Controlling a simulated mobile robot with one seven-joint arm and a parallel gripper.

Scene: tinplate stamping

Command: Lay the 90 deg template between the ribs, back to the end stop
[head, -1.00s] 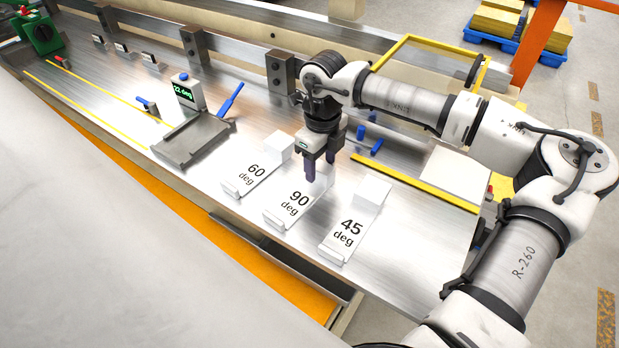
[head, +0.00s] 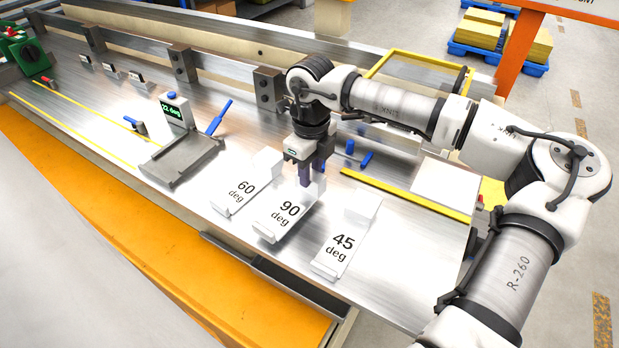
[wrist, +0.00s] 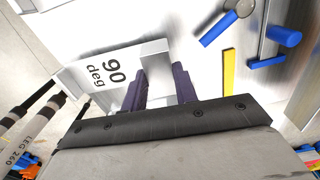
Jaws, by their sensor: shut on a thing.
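The 90 deg template (head: 285,213) is a white plate marked "90 deg", with a low lip at its front end and a raised block at its back. It lies on the metal bench between the 60 deg template (head: 238,194) and the 45 deg template (head: 338,248). My gripper (head: 311,178) points down at its back end. In the wrist view my gripper (wrist: 158,88) is shut on the raised block of the 90 deg template (wrist: 108,75), one dark finger on each side. I cannot tell any gap beneath the plate.
A grey fixture (head: 181,160) with raised edges and a green angle display (head: 174,111) stands left of the templates. Blue-handled tools (head: 357,156) lie behind my gripper. A yellow strip (head: 400,195) crosses the bench at right. Bare bench lies between fixture and templates.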

